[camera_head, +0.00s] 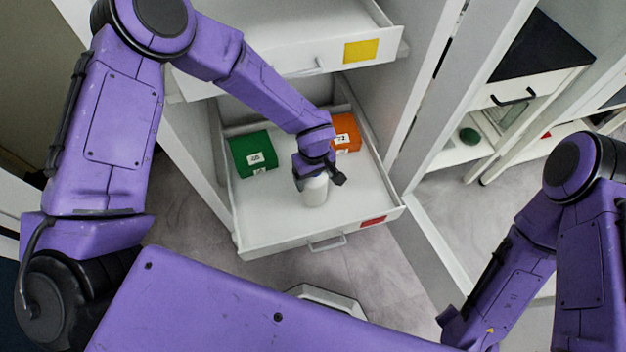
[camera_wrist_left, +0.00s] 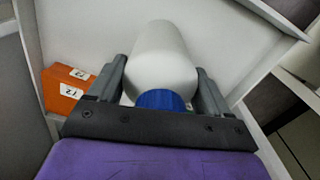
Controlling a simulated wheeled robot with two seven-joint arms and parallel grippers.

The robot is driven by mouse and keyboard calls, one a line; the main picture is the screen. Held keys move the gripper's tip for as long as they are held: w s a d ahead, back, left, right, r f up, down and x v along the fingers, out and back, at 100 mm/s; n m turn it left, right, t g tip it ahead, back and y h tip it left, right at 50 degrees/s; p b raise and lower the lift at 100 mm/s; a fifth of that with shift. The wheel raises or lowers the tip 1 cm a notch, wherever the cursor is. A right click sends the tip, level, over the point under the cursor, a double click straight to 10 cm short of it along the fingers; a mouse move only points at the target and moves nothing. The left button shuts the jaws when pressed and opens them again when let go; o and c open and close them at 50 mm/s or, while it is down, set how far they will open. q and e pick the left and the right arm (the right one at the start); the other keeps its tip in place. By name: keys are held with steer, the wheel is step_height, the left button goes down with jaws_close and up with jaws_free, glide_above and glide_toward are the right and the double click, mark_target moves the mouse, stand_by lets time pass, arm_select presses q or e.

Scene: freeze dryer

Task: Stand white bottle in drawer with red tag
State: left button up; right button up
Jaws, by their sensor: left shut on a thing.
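The white bottle (camera_head: 315,191) is in the drawer with the red tag (camera_head: 373,221), in the open lower drawer (camera_head: 275,232). My left gripper (camera_head: 318,178) is shut on the bottle from above. In the left wrist view the bottle (camera_wrist_left: 163,62) lies between the two grey fingers (camera_wrist_left: 165,90), its blue cap toward the palm. The bottle looks upright in the head view. I cannot tell whether its base touches the drawer floor. My right arm shows at the right edge of the head view, and its gripper is not clearly visible.
A green box (camera_head: 252,153) and an orange box (camera_head: 346,133) stand at the back of the same drawer. The orange box also shows in the left wrist view (camera_wrist_left: 62,92). An upper drawer with a yellow tag (camera_head: 361,51) is open above. The drawer front area is clear.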

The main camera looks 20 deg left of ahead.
arm_select(q)
steer(key=shift+w+a+f, duration=0.1)
steer(key=shift+w+f, duration=0.1)
steer(key=shift+f, duration=0.8)
steer(key=shift+w+a+f, duration=0.1)
steer(key=shift+w+f, duration=0.1)
steer(key=shift+f, duration=0.9)
steer(key=o, duration=1.5)
steer(key=shift+r, duration=0.25)
step_height(320, 180, up, 12)
steer(key=shift+f+p, duration=0.15)
steer(key=shift+p, duration=0.35)
